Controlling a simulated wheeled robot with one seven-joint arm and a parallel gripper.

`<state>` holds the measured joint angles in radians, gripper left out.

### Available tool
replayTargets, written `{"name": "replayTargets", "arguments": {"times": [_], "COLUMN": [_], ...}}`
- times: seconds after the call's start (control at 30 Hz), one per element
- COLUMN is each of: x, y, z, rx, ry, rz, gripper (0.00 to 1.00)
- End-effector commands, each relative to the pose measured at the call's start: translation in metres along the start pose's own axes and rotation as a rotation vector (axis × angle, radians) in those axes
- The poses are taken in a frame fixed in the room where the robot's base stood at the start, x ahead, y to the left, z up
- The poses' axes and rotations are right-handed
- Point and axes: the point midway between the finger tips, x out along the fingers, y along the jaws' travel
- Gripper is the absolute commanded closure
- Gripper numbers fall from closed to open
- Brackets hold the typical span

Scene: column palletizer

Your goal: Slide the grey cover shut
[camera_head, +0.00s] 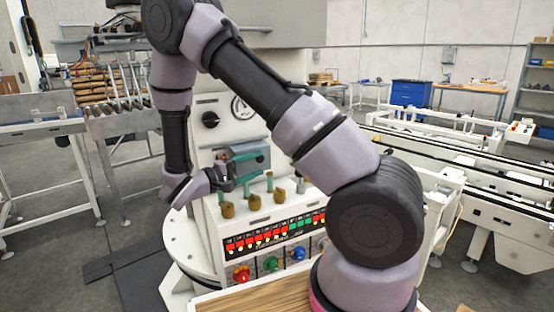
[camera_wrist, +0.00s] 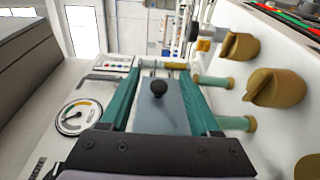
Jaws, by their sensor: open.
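The grey cover (camera_wrist: 158,118) is a flat plate with a round black knob (camera_wrist: 158,87) standing on it, in the middle of the wrist view. My gripper (camera_wrist: 158,76) is open, its two teal fingers reaching forward on either side of the cover and knob. I see a gap between each finger and the knob. In the camera_head view my gripper (camera_head: 246,168) is at the front of the white machine, just above the brass knobs. The cover is hard to make out there, and the near end of the cover is hidden by my gripper's dark body in the wrist view.
Several brass knobs on teal stems (camera_wrist: 240,47) stand close on the right in the wrist view. A round gauge (camera_wrist: 73,116) is on the left. A panel of lit buttons (camera_head: 275,232) is below my gripper in the camera_head view, and a black dial (camera_head: 210,119) above it.

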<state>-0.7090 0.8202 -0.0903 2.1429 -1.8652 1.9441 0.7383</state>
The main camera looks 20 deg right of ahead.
Motion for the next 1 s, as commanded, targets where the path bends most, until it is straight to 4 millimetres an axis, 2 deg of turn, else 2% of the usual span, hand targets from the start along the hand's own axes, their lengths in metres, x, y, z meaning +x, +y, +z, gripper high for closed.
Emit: {"name": "replayTargets", "arguments": {"times": [0.1, 0.3, 0.67, 0.7, 0.77, 0.8, 0.87, 1.0], "x": [0.023, 0.047, 0.054, 0.053, 0.053, 0.054, 0.054, 0.053], "y": [0.0, 0.0, 0.0, 0.0, 0.0, 0.0, 0.0, 0.0], "z": [0.001, 0.001, 0.001, 0.001, 0.001, 0.001, 0.001, 0.001], "rx": [-0.001, 0.0, 0.0, 0.0, 0.0, 0.0, 0.0, 0.0], "ry": [-0.004, -0.002, 0.0, 0.0, 0.0, 0.0, 0.0, 0.0], "rz": [0.0, -0.001, -0.001, -0.001, -0.001, -0.001, -0.001, -0.001], "gripper": [0.37, 0.37, 0.37, 0.41, 0.64, 0.79, 1.0, 1.0]}}
